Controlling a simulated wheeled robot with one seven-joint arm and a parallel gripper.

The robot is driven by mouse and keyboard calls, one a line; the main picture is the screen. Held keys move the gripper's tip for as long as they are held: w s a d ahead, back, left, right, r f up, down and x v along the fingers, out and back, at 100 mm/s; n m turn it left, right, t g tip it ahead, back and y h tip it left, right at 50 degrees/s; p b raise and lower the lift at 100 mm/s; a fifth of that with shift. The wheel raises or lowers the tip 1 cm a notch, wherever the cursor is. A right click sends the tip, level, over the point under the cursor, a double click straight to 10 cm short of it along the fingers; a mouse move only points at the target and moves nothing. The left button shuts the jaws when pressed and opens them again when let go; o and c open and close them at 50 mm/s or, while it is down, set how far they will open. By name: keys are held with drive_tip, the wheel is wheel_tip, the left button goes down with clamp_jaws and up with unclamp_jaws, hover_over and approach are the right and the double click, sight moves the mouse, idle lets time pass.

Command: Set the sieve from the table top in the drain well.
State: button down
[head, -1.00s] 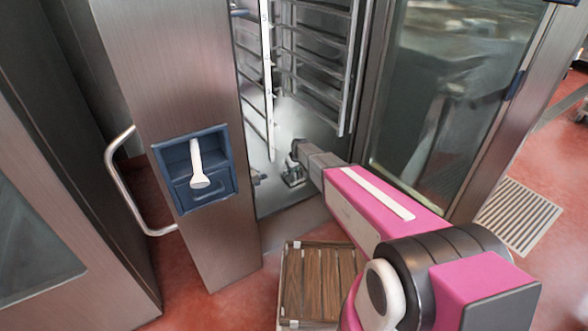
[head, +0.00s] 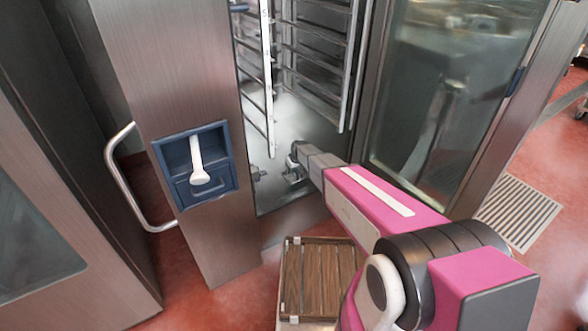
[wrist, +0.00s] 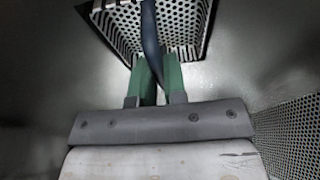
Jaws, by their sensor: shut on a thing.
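In the wrist view my gripper (wrist: 158,68) has its green fingers shut on a dark blue strap-like handle (wrist: 150,30). The handle runs up across a square perforated metal basket with a dark rim, which I take to be the sieve (wrist: 185,18); its upper part is cut off by the frame. The sieve lies just beyond my fingertips. I cannot tell a separate drain well from it, nor whether the sieve is seated. In the head view my arm reaches into the open steel cabinet (head: 275,125), and the sieve cannot be made out there.
Wire racks (head: 310,60) line the cabinet above my arm. A glass door (head: 430,90) stands at the right, and a steel panel with a blue recessed handle (head: 195,165) at the left. A slatted wooden top (head: 318,275) is below. A perforated panel (wrist: 290,130) is close at wrist right.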

drive_tip(key=shift+f, duration=0.35)
idle(0.6)
drive_tip(key=c, duration=0.6)
unclamp_jaws()
drive_tip(key=shift+r, duration=0.1)
drive_tip(key=shift+v, duration=3.45)
drive_tip(key=shift+s, duration=0.1)
